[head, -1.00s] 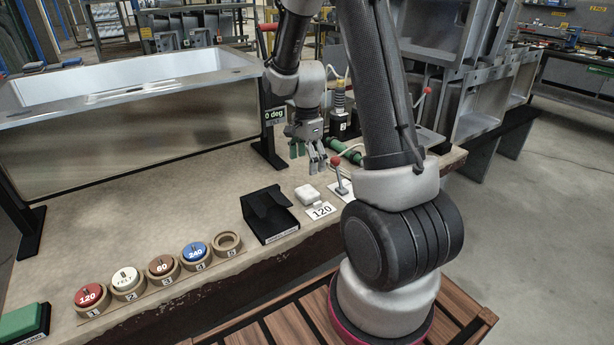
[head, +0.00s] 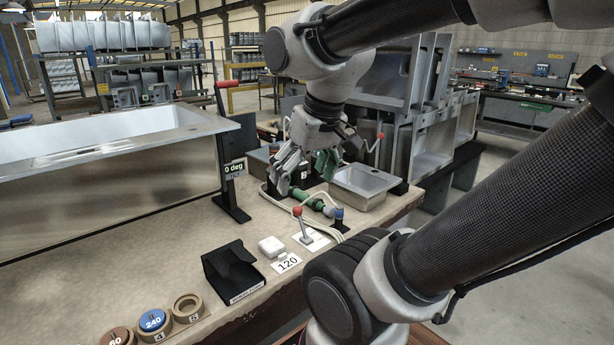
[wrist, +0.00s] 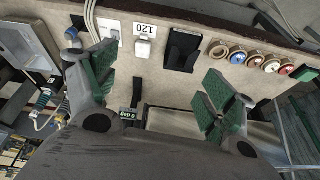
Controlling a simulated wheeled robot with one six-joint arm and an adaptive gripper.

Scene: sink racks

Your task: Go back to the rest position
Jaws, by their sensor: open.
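My gripper (head: 305,170) is open and empty, held in the air above the back of the bench near the green tool. In the wrist view its two green-padded fingers (wrist: 150,95) are spread wide with nothing between them. My arm reaches across the right of the head view and hides part of the bench's right end. The bench top (head: 130,270) lies below and to the left of the gripper.
A green tool (head: 312,200), a small steel basin (head: 362,185), a red-knobbed lever (head: 302,228), a white block (head: 271,246), a black holder (head: 232,270) and ringed discs (head: 152,320) are on the bench.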

